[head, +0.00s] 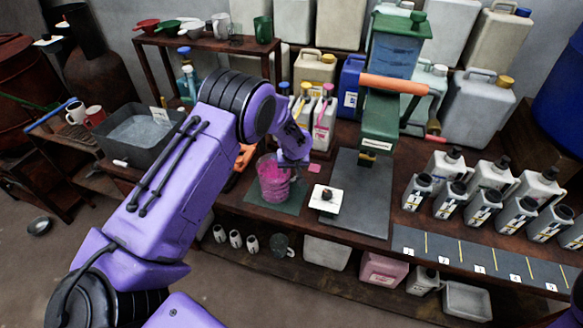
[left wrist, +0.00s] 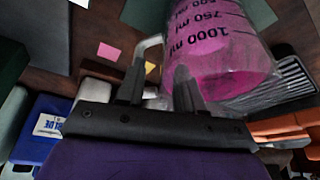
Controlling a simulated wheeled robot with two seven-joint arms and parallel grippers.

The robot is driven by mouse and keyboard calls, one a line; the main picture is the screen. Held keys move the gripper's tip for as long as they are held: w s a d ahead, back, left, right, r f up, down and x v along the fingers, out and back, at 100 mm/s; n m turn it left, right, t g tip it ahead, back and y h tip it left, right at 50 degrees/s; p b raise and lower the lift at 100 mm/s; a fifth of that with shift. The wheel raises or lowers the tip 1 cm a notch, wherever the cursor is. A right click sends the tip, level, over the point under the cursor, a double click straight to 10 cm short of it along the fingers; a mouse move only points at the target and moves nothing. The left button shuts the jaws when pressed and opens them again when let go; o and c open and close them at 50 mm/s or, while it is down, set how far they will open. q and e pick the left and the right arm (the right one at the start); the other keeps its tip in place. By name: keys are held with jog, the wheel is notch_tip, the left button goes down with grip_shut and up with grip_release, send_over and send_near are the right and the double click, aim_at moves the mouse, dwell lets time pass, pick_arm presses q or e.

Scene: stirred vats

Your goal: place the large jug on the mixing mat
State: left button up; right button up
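The large jug (head: 272,182) is clear, holds pink liquid and looks upright. It is over a dark green mat (head: 291,206) at the bench's front edge; I cannot tell whether its base touches the mat. In the left wrist view the jug (left wrist: 222,65) shows ml marks, and its pale handle (left wrist: 146,47) is by the fingers. My left gripper (head: 300,164) is at the jug's right side. Its fingers (left wrist: 160,82) are apart, with the handle near the gap between them. My right gripper is out of view.
Several bottles crowd the right. A pink note (head: 314,168) lies near the gripper.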

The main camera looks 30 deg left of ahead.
pick_arm(q)
jog(key=b+v, duration=0.2)
jog(key=v, duration=1)
jog(key=s+d+f+h, duration=0.1)
jog(key=s+d+f, duration=0.2)
jog(key=s+f, duration=0.7)
jog(key=s+d+f+h, duration=0.1)
jog(key=s+d+f, duration=0.1)
jog(key=s+f, duration=0.75)
jog(key=s+a+f+y, duration=0.1)
jog(key=s+f, duration=0.1)
jog(key=s, duration=0.6)
jog(key=s+a+f+y, duration=0.1)
jog(key=s+a, duration=0.1)
jog(key=s, duration=0.7)
jog(key=shift+s+f+y, duration=0.2)
jog(key=shift+f+y, duration=0.1)
jog(key=shift+f, duration=0.05)
